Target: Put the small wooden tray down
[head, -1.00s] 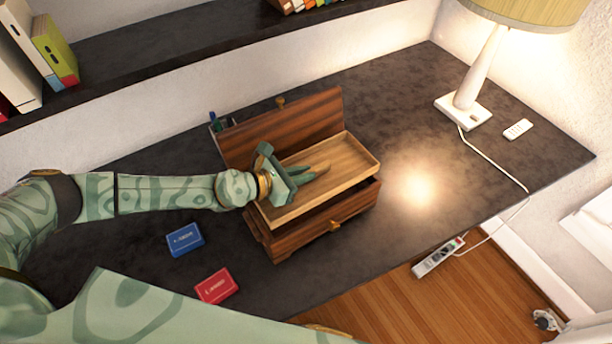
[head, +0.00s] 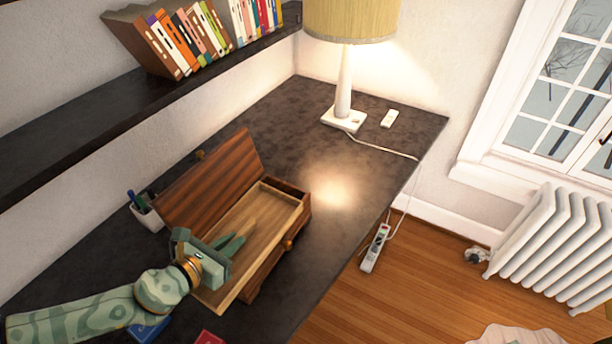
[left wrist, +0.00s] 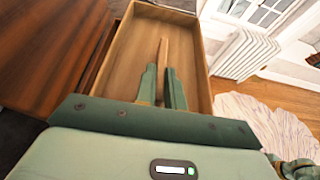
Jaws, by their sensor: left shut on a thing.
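The small wooden tray (head: 268,205) is a shallow, light-brown open tray. In the head view it is over the open dark wooden box (head: 291,188), whose raised lid (head: 215,178) stands behind it. I cannot tell whether the tray touches the box. My left gripper (head: 241,237) reaches into the tray. In the left wrist view my gripper (left wrist: 165,72) is shut on a thin wooden strip in the middle of the tray (left wrist: 125,55).
The dark desk (head: 340,250) has free room right of the box. A lamp (head: 344,100), a white remote (head: 390,118) and a pen cup (head: 146,212) stand behind. Blue cards (head: 148,331) and red cards (head: 208,338) lie near my arm.

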